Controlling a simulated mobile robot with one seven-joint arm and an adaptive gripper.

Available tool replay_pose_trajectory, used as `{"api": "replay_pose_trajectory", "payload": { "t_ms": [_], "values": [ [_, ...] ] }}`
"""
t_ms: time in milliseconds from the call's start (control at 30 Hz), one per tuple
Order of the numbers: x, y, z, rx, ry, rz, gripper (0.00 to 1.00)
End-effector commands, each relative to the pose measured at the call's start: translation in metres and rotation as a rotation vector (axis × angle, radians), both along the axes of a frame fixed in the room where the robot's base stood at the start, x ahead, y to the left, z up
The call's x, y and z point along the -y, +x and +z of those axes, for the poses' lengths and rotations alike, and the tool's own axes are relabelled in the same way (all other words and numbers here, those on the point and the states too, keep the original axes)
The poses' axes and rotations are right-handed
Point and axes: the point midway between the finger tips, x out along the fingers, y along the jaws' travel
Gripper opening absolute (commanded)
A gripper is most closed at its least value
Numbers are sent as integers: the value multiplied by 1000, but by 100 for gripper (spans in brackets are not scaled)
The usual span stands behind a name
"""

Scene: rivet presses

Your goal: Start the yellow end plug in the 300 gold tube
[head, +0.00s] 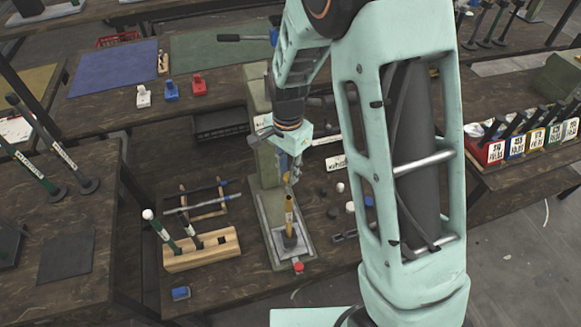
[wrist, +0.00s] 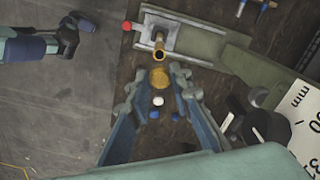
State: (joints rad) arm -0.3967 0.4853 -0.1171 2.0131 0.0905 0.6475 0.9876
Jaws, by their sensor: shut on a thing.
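The yellow end plug (wrist: 160,79) is held between the fingertips of my gripper (wrist: 161,73), which is shut on it. In the head view, my gripper (head: 291,172) is above the gold tube, and the plug (head: 287,181) shows small at its tips. The gold tube (head: 289,213) stands upright on the base of the green press. In the wrist view, the tube's open end (wrist: 159,55) shows just beyond the plug, with a small gap between them in the picture. Whether the plug is level over the opening is hard to tell.
The press base (head: 268,232) carries a red knob (head: 298,267) at its front. Small white and dark plugs lie to the right. Red, blue and white blocks sit behind. My arm hides part of the right.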

Motion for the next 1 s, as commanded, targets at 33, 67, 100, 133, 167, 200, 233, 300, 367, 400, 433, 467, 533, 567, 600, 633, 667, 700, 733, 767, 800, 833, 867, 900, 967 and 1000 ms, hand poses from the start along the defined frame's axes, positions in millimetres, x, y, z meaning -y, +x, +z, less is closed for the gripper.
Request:
{"api": "replay_pose_trajectory", "payload": {
  "t_ms": [33, 67, 100, 133, 167, 200, 233, 300, 367, 400, 433, 467, 533, 567, 600, 633, 667, 700, 733, 767, 800, 833, 867, 900, 967, 1000],
  "values": [
    [0, 0, 0, 0, 0, 0, 10],
    [0, 0, 0, 0, 0, -1, 10],
    [0, 0, 0, 0, 0, -1, 10],
    [0, 0, 0, 0, 0, -1, 10],
    [0, 0, 0, 0, 0, -1, 10],
    [0, 0, 0, 0, 0, -1, 10],
    [0, 0, 0, 0, 0, -1, 10],
    [0, 0, 0, 0, 0, -1, 10],
    [0, 0, 0, 0, 0, 0, 10],
    [0, 0, 0, 0, 0, 0, 10],
    [0, 0, -1, 0, 0, -1, 10],
    [0, 0, -2, 0, 0, -1, 10],
    [0, -1, -4, 0, 0, 0, 10],
    [0, -1, -6, -1, 1, 0, 10],
    [0, -1, -8, -1, 1, 0, 10],
    [0, -1, -10, -1, 1, 0, 10],
    [0, -1, -13, -1, 0, 0, 10],
    [0, -1, -16, -1, 0, 0, 10],
    [0, -1, -19, -1, 0, 0, 10],
    [0, -1, -21, -1, 0, 0, 10],
    [0, -1, -25, -1, 0, 0, 10],
    [0, -1, -28, -1, 0, -1, 10],
    [0, -1, -31, -1, 0, -1, 10],
    [0, -1, -36, -1, 0, -1, 10],
    [0, -1, -41, -1, 1, -1, 10],
    [0, -1, -45, -1, 1, -1, 10]
  ]
}}
